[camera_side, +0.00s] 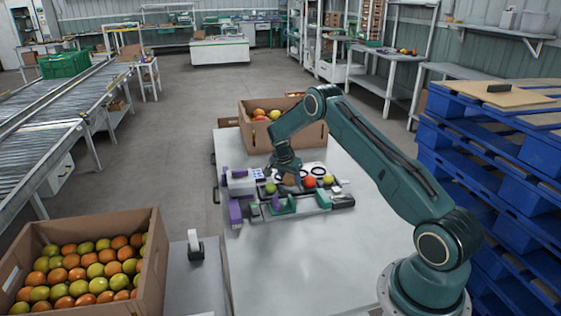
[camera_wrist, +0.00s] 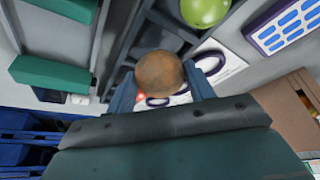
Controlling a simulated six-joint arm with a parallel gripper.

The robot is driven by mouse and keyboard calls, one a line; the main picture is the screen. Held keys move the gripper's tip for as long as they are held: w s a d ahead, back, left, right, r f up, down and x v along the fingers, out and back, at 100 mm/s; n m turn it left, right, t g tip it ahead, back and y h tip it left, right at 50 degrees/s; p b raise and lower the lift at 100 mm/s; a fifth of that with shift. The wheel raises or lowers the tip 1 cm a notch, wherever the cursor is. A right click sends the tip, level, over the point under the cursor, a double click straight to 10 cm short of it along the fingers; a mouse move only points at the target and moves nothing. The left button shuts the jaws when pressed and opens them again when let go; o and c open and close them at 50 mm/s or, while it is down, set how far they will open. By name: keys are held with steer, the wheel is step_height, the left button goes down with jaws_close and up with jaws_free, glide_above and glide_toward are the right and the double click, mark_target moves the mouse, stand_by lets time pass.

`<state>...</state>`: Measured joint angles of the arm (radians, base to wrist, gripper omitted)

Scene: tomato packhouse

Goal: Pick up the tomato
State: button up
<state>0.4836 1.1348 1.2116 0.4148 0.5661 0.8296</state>
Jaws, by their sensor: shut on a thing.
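In the wrist view a brownish-orange tomato (camera_wrist: 160,73) sits between the two blue-grey fingers of my gripper (camera_wrist: 160,88), which is shut on it. In the side view my gripper (camera_side: 289,178) points down over the work fixture (camera_side: 320,203) on the white table; the held tomato is too small to make out there. A yellow-green tomato (camera_side: 270,187) lies left of my gripper. A red tomato (camera_side: 310,181) and another yellow-green tomato (camera_side: 328,180) lie to its right. A green tomato (camera_wrist: 205,10) shows at the top of the wrist view.
A cardboard box (camera_side: 300,138) with tomatoes stands behind my gripper on the table. A larger box (camera_side: 152,262) full of tomatoes is at front left. Purple parts (camera_side: 235,210) edge the fixture's left side. Blue pallets (camera_side: 490,150) stand at right. The table's front (camera_side: 300,270) is clear.

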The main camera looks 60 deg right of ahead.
step_height(320, 180, up, 18)
stand_by(0.5)
steer(key=shift+f, duration=0.1)
stand_by(0.5)
steer(key=s+a+f, duration=0.1)
steer(key=s+f, duration=0.2)
steer(key=f, duration=0.1)
steer(key=s+a+f, duration=0.2)
steer(key=s+f, duration=0.1)
steer(key=f, duration=0.2)
steer(key=s+a+f, duration=0.2)
steer(key=s+f, duration=0.1)
steer(key=f, duration=0.1)
steer(key=shift+s+a+f, duration=0.2)
steer(key=shift+s+f, duration=0.05)
steer(key=shift+s, duration=0.05)
steer(key=shift+s+a+f, duration=0.3)
steer(key=shift+s, duration=0.05)
steer(key=shift+f, duration=0.15)
steer(key=shift+f, duration=1.75)
steer(key=shift+f, duration=0.6)
